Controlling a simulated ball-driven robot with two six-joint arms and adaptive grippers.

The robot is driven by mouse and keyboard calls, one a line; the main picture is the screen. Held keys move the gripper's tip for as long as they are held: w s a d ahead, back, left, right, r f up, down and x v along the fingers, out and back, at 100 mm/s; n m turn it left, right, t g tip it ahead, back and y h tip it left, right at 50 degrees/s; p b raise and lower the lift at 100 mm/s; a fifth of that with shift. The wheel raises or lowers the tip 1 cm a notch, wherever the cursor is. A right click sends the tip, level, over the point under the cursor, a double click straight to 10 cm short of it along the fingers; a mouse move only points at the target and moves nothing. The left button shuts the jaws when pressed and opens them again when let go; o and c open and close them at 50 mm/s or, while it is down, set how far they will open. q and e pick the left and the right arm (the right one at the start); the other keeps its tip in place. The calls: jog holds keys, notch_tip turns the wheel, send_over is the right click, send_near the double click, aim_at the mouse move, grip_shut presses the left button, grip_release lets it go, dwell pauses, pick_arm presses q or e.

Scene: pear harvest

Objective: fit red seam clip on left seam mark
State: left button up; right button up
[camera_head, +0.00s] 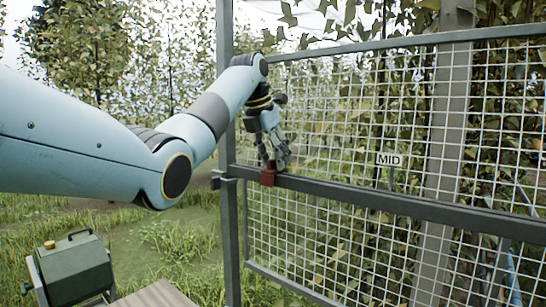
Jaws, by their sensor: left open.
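The red seam clip (268,175) sits on the dark horizontal rail (390,199) of the mesh frame, close to the left upright post. My left gripper (272,164) is directly above the clip with its fingers pointing down. It is open, and its fingertips are at the clip's top; I cannot tell whether they touch it. The seam mark itself cannot be made out and may be hidden behind the clip or gripper. My right gripper is not in view.
A grey upright post (228,250) stands just left of the clip, with a small bracket on it. White wire mesh (330,235) fills the frame. A green box (75,268) stands at the lower left.

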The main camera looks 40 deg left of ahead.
pick_arm(q)
jog(key=shift+r, duration=0.2)
jog(key=v, duration=0.7)
jog(key=shift+s, duration=0.1)
